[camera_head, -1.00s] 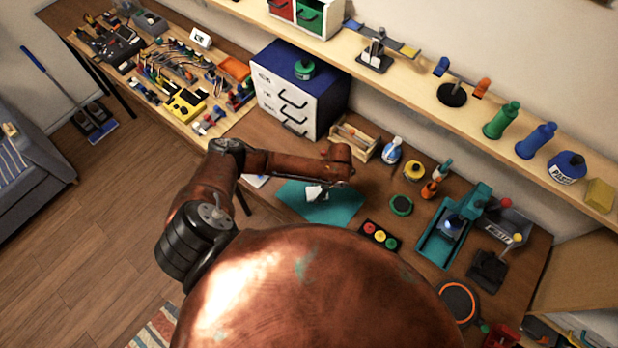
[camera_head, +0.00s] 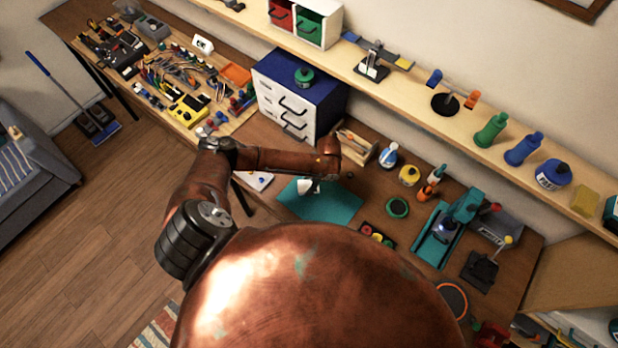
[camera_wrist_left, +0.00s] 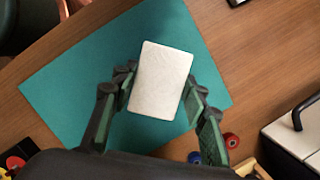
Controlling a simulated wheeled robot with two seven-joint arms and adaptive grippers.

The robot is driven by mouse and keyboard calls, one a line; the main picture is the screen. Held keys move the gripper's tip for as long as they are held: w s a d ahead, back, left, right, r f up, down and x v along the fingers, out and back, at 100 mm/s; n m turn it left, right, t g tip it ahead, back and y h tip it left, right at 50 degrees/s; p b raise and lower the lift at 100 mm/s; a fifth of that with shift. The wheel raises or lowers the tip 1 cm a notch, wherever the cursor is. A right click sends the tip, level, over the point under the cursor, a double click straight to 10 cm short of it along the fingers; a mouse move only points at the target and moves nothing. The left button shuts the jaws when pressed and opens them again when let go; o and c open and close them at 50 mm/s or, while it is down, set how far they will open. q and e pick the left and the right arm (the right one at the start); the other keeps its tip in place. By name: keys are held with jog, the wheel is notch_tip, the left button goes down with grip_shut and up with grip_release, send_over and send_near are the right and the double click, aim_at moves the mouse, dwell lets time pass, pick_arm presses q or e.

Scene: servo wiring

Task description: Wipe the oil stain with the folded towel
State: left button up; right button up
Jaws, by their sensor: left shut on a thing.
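The folded towel (camera_wrist_left: 161,80) is a white rounded rectangle between the fingers of my left gripper (camera_wrist_left: 160,92) in the left wrist view. The gripper is shut on it. The towel is over the teal mat (camera_wrist_left: 65,88); I cannot tell whether it touches the mat. In the head view the towel shows as a small white patch (camera_head: 305,186) under my left gripper (camera_head: 312,180), near the back edge of the mat (camera_head: 338,203). No oil stain can be made out; the towel and gripper cover part of the mat. My right gripper is not in view.
A white and blue drawer cabinet (camera_head: 298,95) and a wooden tool box (camera_head: 357,148) stand behind the mat. A green round item (camera_head: 397,207) and a dark tray of coloured discs (camera_head: 376,236) lie to its right. The mat's front part is bare.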

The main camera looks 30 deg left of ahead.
pick_arm(q)
jog(key=shift+r+p, duration=0.65)
jog(key=shift+r, duration=1.2)
